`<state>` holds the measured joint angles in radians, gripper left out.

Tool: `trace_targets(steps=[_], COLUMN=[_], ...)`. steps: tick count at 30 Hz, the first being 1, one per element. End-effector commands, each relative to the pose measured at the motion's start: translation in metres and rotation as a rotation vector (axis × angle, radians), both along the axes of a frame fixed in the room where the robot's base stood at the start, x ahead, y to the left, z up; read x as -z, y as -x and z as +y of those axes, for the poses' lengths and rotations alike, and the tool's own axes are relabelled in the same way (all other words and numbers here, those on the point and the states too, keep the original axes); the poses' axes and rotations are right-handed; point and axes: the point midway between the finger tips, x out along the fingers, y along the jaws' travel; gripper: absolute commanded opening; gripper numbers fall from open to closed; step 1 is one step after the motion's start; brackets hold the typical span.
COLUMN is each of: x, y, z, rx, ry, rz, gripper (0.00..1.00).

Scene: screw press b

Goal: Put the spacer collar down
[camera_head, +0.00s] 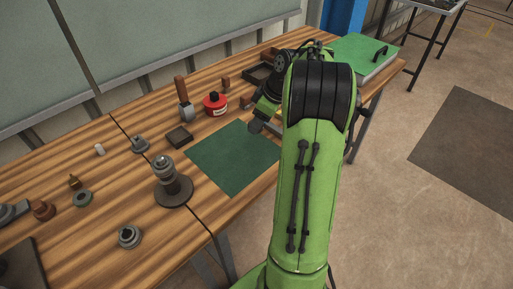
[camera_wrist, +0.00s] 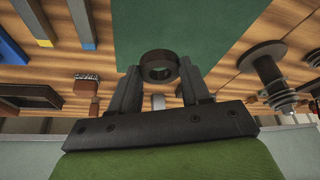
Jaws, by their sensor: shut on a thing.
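The spacer collar (camera_wrist: 151,67) is a dark ring with a round hole, seen in the wrist view. My gripper (camera_wrist: 159,72) is shut on it, with one finger on each side of the ring. Behind the collar in that view lies the green mat (camera_wrist: 190,25); I cannot tell whether the collar touches it. In the head view my gripper (camera_head: 261,119) is over the right part of the green mat (camera_head: 228,158), partly hidden by my arm. I cannot clearly make out the collar there.
A dark tray (camera_head: 258,77) and a green case (camera_head: 361,58) are farther right. The mat's visible surface is clear.

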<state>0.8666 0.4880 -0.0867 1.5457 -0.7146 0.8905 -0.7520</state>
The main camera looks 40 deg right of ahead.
Motion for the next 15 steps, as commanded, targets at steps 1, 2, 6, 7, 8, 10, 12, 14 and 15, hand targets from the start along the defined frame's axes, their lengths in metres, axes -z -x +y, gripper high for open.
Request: trace_targets(steps=[1,2,6,7,8,10,12,14,15], x=[0.012,0.019,0.049,0.053,0.058,0.071,0.088,0.095,0.097], y=[0.000,0.000,0.000,0.000,0.000,0.000,0.000,0.000,0.000], z=[0.001,0.001,0.001,0.001,0.001,0.001,0.001,0.001,0.000], rx=[-0.002,-0.001,0.002,0.001,0.000,0.001,0.001,0.001,0.000], ry=[-0.003,-0.003,-0.003,-0.003,-0.002,-0.003,-0.004,-0.003,-0.001], rz=[0.002,0.003,0.003,0.002,0.002,0.002,0.003,0.002,0.000], gripper=[0.10,0.10,0.10,0.10,0.10,0.10,0.10,0.10,0.10])
